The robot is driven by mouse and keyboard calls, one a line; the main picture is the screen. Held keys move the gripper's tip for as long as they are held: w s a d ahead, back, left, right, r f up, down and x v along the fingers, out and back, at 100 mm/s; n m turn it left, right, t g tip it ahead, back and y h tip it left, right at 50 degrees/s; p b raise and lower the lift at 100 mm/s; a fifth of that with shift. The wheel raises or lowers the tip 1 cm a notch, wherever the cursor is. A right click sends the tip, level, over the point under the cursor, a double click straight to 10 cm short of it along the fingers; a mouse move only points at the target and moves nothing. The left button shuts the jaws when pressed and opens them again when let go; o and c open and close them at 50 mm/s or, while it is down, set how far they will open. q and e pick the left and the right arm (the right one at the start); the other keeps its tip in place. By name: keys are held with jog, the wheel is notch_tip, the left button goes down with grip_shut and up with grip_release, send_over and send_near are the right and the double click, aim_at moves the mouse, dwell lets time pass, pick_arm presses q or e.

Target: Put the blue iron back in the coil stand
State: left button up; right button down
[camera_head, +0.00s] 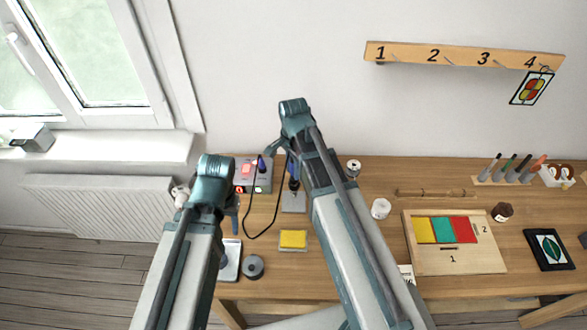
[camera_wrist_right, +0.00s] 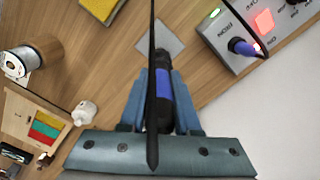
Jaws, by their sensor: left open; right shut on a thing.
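The blue iron (camera_wrist_right: 162,92) is in my right gripper (camera_wrist_right: 160,82), its dark and blue handle between the two fingers in the right wrist view. Its black cable crosses in front of it. In the head view the iron (camera_head: 293,183) points down over a grey plate (camera_head: 293,206), which looks like the coil stand's base; it also shows in the wrist view (camera_wrist_right: 168,42). I cannot make out the coil or whether the iron touches it. My right gripper (camera_head: 286,156) is partly hidden by its arm. My left gripper (camera_head: 230,208) is open, left of the plate.
A grey control box (camera_head: 262,186) with a red light stands left of the plate. A black cable (camera_head: 250,233) loops across the table. A yellow sponge (camera_head: 293,239) lies in front, with a dark spool (camera_head: 253,266) and white jar (camera_head: 381,208) nearby.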

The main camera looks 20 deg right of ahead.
jog(key=shift+f+b, duration=0.85)
jog(key=shift+f, duration=0.05)
jog(key=shift+c, duration=0.3)
grip_release()
notch_tip(320, 180, up, 7)
jog(key=p, duration=0.7)
jog(key=shift+r, duration=0.1)
dwell(0.9)
